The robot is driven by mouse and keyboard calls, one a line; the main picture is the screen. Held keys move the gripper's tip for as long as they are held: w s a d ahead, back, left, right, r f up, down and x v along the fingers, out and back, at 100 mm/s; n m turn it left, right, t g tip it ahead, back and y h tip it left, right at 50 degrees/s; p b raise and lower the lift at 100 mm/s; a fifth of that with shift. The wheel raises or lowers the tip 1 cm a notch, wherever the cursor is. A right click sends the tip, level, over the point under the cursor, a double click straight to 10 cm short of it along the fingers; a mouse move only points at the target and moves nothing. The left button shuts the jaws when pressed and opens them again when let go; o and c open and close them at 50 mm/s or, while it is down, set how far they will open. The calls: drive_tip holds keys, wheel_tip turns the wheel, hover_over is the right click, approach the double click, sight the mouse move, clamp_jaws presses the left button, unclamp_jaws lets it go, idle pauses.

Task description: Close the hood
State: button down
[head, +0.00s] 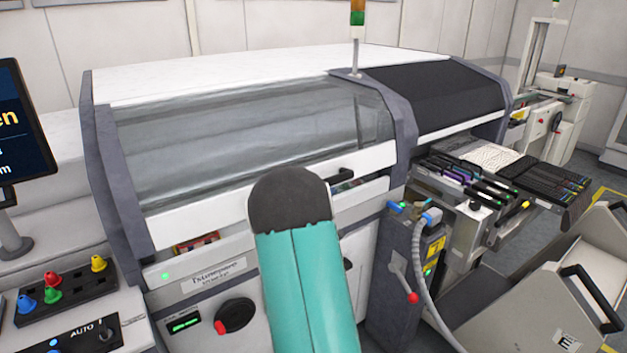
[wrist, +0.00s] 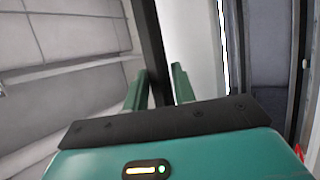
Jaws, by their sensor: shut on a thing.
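The hood (head: 240,130) of the large machine is a clear curved panel with a white lower bar. In the head view it is low, with a narrow gap under the bar where some of the inside shows. A black handle (head: 342,178) sits on the bar, partly hidden by my teal arm. In the wrist view my gripper (wrist: 158,86) has its green fingers on both sides of the black handle bar (wrist: 149,40) and is shut on it. The white hood bar (wrist: 197,45) is beside it. My arm hides the gripper in the head view.
A control panel with coloured buttons (head: 60,287) and a screen (head: 20,135) stand at the left. A grey post with a red-knobbed lever (head: 405,280) and a hose is right of my arm. Feeders (head: 545,182) and a trolley (head: 540,305) fill the right.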

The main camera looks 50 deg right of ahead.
drive_tip(key=shift+t, duration=0.3)
drive_tip(key=shift+w+f, duration=0.5)
drive_tip(key=shift+f, duration=0.4)
drive_tip(key=shift+w+f, duration=0.5)
drive_tip(key=shift+f, duration=0.35)
drive_tip(key=c, duration=1.4)
unclamp_jaws()
drive_tip(key=shift+a, duration=0.1)
drive_tip(key=shift+s, duration=0.1)
drive_tip(key=shift+s+d, duration=0.15)
drive_tip(key=shift+d, duration=0.05)
drive_tip(key=v, duration=1.3)
drive_tip(key=shift+s+a, duration=0.2)
drive_tip(key=shift+a, duration=0.15)
